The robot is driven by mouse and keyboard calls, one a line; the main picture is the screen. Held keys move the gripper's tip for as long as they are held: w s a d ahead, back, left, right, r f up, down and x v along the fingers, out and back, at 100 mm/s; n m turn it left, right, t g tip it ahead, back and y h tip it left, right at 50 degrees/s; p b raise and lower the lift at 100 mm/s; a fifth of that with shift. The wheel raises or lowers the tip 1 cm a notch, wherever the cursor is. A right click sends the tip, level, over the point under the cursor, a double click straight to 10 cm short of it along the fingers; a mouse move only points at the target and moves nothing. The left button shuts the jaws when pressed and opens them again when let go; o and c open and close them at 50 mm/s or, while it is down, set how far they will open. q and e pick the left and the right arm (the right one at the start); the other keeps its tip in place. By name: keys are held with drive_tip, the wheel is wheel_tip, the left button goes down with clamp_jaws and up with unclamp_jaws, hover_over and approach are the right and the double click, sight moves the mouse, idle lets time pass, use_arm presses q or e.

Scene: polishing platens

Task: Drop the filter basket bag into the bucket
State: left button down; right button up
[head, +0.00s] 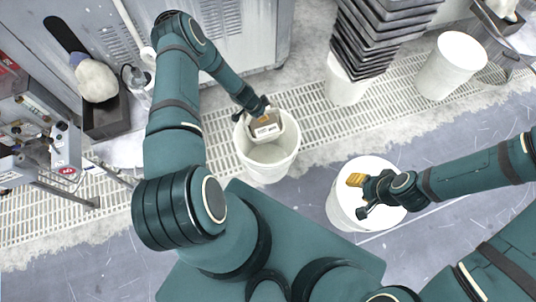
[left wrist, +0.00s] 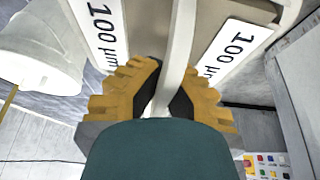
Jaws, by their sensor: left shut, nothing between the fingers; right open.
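The filter basket bag (head: 265,129) is a grey-brown basket with a pale rim and a white label. It sits at the mouth of the white open bucket (head: 268,163), against its far side. My left gripper (head: 261,112) is over the bucket's far rim, at the bag's top. In the left wrist view the bag (left wrist: 190,20) shows two "100 µm" labels. My right gripper (head: 362,196) is open and empty, above a white round container (head: 341,212).
Stacked dark trays (head: 375,40) and another white bucket (head: 451,66) stand at the back right. A grey cabinet (head: 240,35) is behind the bucket. Drain grating (head: 313,118) crosses the floor. A machine with a red label (head: 67,171) stands at the left.

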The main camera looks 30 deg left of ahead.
use_arm(q)
drive_tip(key=shift+f, duration=0.45)
drive_tip(key=c, duration=1.1)
unclamp_jaws()
drive_tip(key=shift+o, duration=0.2)
drive_tip(key=v, duration=1.2)
drive_tip(key=shift+d, duration=0.1)
